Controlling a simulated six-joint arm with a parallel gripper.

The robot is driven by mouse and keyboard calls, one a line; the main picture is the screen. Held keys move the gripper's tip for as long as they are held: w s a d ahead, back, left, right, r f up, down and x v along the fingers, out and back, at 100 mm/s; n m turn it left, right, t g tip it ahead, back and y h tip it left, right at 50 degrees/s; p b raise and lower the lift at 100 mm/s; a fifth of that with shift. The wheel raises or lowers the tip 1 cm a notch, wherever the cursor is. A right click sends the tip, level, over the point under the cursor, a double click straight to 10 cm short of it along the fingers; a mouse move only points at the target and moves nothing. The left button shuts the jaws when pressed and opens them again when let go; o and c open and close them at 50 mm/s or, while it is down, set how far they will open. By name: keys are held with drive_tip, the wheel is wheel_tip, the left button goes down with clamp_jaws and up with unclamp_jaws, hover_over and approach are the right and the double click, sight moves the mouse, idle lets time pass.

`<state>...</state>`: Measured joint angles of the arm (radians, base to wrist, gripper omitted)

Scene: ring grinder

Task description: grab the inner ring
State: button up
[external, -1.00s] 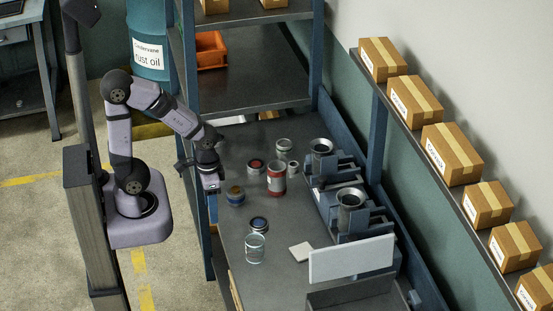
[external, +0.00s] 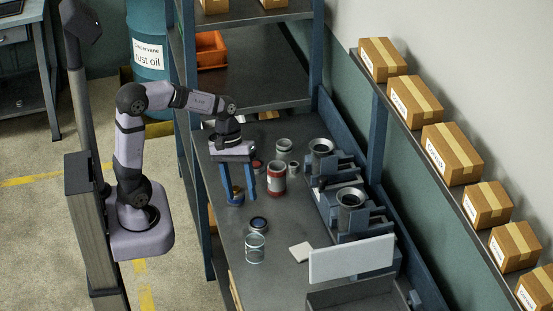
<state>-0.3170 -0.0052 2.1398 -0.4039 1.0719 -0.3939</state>
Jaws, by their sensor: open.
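My gripper (external: 240,195) is open and points down over the left part of the dark bench, its two blue fingers spread. A low round blue piece with an orange-brown middle (external: 236,193) is at the fingertips, partly hidden by them; I cannot tell whether they touch it. Another low round piece with a blue rim (external: 259,223) lies nearer the front, with a clear, glass-like cylinder (external: 255,249) just in front of it. Which of the round pieces is the inner ring cannot be told from this view.
Two machines with metal cups (external: 350,199) line the right side. A pale panel (external: 351,259) stands at the front.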

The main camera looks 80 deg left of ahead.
drive_tip(key=w+a+n+t+h+b, duration=0.1)
drive_tip(key=w+a+n+t+b, duration=0.1)
drive_tip(key=w+a+n, duration=0.2)
drive_tip(key=w+a+n+t+h+b, duration=0.1)
drive_tip(key=w+a+n+t+b, duration=0.1)
drive_tip(key=w+a+n, duration=0.3)
drive_tip(key=w+a+n+t+h+b, duration=0.1)
drive_tip(key=w+a+n+t+b, duration=0.2)
drive_tip(key=w+a+n, duration=0.2)
drive_tip(key=shift+a+f+n, duration=0.15)
drive_tip(key=shift+a, duration=0.55)
drive_tip(key=shift+a+f+n, duration=0.1)
drive_tip(key=shift+a+n, duration=0.05)
drive_tip(key=shift+a, duration=0.5)
drive_tip(key=w+a+r+n+t+b, duration=0.1)
drive_tip(key=a+n+t+b, duration=0.3)
drive_tip(key=a, duration=0.6)
drive_tip(key=p, duration=0.2)
approach(291, 164)
drive_tip(key=shift+w+d+r+n, duration=0.1)
drive_tip(key=shift+w+r+n, duration=0.1)
drive_tip(key=shift+w, duration=0.25)
drive_tip(key=shift+w+d+r+n, duration=0.1)
drive_tip(key=shift+w+n, duration=0.1)
drive_tip(key=shift+w, duration=0.2)
drive_tip(key=shift+f, duration=0.4)
drive_tip(key=shift+p+x, duration=0.4)
drive_tip(key=shift+x, duration=3.3)
drive_tip(key=shift+s+f, duration=0.15)
